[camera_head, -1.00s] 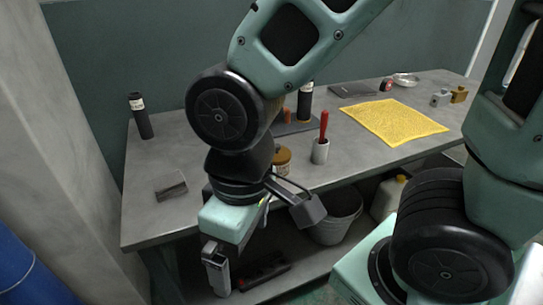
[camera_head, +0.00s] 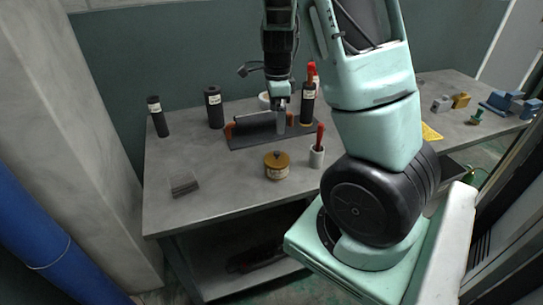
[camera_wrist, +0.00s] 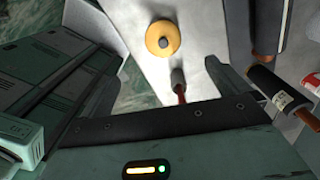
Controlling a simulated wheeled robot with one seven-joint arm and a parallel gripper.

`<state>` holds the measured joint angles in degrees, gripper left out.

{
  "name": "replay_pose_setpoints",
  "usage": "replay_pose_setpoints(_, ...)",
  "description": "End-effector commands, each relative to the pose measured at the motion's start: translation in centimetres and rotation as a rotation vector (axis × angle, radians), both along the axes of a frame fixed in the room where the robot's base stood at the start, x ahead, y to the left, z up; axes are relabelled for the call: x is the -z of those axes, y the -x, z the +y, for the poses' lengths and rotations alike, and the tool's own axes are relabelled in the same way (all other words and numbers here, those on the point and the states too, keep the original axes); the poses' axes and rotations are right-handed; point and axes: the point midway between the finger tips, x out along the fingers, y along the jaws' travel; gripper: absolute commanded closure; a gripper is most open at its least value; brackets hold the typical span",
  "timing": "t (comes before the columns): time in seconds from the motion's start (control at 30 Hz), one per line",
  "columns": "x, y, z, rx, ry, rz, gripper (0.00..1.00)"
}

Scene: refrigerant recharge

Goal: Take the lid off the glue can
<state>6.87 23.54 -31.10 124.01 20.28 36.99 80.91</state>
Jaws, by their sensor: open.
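The glue can (camera_head: 277,172) is a small tan can with a pale label, upright near the table's front edge. Its round golden-brown lid (camera_head: 277,158), with a dark knob, sits on top. In the wrist view the lid (camera_wrist: 162,44) shows from above, near the top centre. My gripper (camera_head: 281,128) is open and empty, pointing down over the dark mat behind the can, apart from it. In the wrist view my gripper (camera_wrist: 166,64) has its fingers either side of a gap, below the lid in the picture.
A dark roller lies on the mat (camera_head: 255,137). Dark labelled bottles (camera_head: 214,108) stand behind, another (camera_head: 307,105) right of my gripper. A grey block (camera_head: 184,184) lies left; table between is clear.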

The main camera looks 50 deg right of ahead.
Motion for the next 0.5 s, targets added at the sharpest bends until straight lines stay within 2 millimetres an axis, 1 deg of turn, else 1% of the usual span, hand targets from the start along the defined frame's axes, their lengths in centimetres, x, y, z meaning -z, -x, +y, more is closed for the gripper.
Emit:
replay_pose_setpoints(0.03,1.2,0.1,0.0,0.002,-0.002,0.005,0.00)
replay_pose_setpoints(0.3,6.7,0.1,0.0,-0.002,-0.004,0.004,0.00)
replay_pose_setpoints(0.4,8.0,0.0,0.0,-0.002,-0.002,0.002,0.00)
replay_pose_setpoints(0.5,8.8,0.0,0.0,-0.004,-0.002,0.001,0.00)
